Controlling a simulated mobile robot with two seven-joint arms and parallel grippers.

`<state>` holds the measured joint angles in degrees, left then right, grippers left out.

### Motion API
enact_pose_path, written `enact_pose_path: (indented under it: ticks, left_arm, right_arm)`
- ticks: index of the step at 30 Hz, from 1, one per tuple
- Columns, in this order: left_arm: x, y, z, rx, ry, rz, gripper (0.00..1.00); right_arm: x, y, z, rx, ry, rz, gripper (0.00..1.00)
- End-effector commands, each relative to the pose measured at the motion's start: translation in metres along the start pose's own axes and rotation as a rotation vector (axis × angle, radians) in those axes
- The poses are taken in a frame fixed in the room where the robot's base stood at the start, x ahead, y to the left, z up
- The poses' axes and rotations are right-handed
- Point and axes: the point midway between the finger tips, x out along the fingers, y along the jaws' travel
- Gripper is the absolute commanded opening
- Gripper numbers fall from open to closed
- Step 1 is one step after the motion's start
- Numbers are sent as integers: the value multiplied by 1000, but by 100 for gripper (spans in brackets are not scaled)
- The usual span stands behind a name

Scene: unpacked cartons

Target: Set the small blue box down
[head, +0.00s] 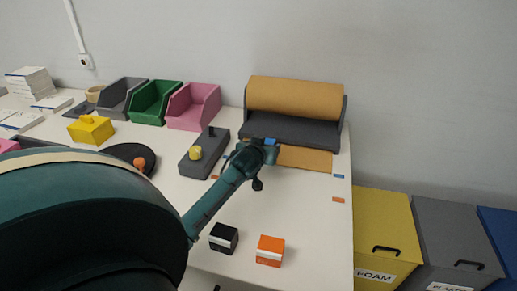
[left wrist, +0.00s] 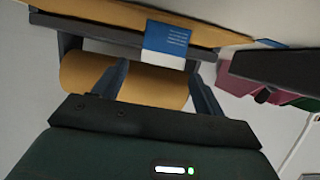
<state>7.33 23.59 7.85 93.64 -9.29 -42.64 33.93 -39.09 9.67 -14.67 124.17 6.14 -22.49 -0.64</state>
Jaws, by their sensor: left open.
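The small blue box (left wrist: 166,44) has a white band and sits just beyond and between the fingertips of my left gripper (left wrist: 155,72) in the left wrist view. My left gripper is open around or just short of it; I cannot tell if a finger touches it. In the head view my left gripper (head: 264,150) is over the table by the paper roll dispenser (head: 290,131), and a bit of the blue box (head: 271,142) shows at its tip. The gripper hides most of the box, so its contact with the surface is unclear. My right gripper is not in view.
A black box (head: 223,238) and an orange box (head: 270,251) stand near the front edge. A grey device with a yellow knob (head: 195,153) is to the left. Coloured bins (head: 193,107) line the back. Yellow (head: 385,230) and grey bins stand right of the table.

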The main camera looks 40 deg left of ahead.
Motion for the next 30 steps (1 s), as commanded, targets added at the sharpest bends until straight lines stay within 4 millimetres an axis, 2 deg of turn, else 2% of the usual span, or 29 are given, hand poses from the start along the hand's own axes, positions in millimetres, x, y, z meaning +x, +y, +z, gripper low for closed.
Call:
enact_pose_path:
  ticks: [1,6,12,30]
  left_arm:
    - [-12,0,0,0,-1,1,71]
    - [-42,0,0,-1,-1,0,71]
    - [-63,0,0,-1,0,-1,71]
    - [-66,0,0,-1,0,-1,71]
  right_arm:
    - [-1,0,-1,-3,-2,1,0]
    - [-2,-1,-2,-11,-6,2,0]
    - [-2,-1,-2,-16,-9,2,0]
    - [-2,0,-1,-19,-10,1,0]
